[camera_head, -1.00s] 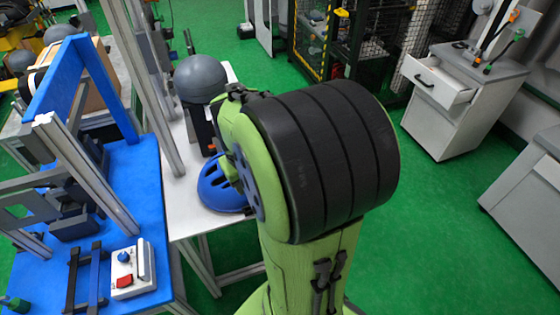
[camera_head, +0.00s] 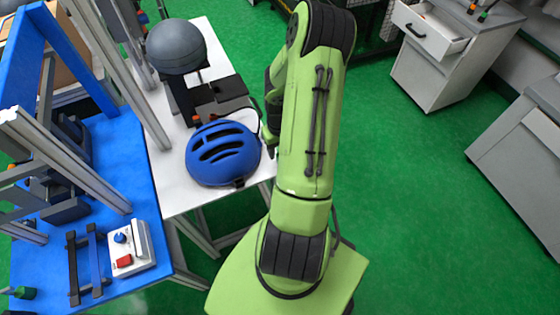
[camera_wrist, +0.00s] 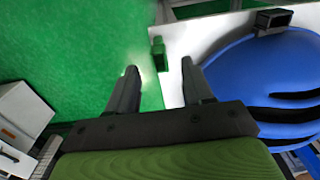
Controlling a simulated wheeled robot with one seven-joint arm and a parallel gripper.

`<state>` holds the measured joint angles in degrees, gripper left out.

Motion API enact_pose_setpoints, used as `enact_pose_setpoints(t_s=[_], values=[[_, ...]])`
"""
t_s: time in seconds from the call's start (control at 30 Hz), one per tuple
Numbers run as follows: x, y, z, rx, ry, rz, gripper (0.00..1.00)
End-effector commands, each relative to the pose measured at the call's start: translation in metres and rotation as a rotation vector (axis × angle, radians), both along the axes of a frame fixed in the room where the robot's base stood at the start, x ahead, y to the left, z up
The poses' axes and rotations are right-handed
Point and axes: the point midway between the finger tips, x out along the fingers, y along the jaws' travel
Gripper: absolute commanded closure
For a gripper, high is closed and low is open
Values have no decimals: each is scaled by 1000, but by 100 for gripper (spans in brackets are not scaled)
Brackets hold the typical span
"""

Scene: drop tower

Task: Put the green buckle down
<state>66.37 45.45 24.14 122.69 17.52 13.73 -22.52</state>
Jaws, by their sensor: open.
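A small green piece, which looks like the green buckle (camera_wrist: 158,54), shows in the wrist view at the edge of the white table (camera_wrist: 172,88). It lies ahead of the gap between my fingers, apart from both. I cannot tell whether it rests on the table top or hangs at its edge. My gripper (camera_wrist: 161,72) is open, with nothing between the fingertips. The blue helmet (camera_wrist: 262,72) is just right of my right finger. In the head view the helmet (camera_head: 222,154) sits on the white table; my arm hides the buckle and the fingers.
A grey ball-shaped head (camera_head: 176,47) on a dark stand is behind the helmet. The blue bench (camera_head: 118,178) with metal frames and a switch box (camera_head: 130,248) is at left. A grey cabinet (camera_head: 440,68) has an open drawer.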

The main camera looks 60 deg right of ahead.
Motion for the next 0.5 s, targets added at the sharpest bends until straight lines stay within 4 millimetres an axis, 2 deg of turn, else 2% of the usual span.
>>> enact_pose_setpoints(t_s=[0.1,0.2,0.43,0.47,0.5], values=[[-1,1,-28,7,2,-2,49],[0,1,-41,4,1,-1,49],[0,0,-43,1,0,0,49],[0,0,-43,2,0,0,50],[0,0,-42,1,0,0,57]])
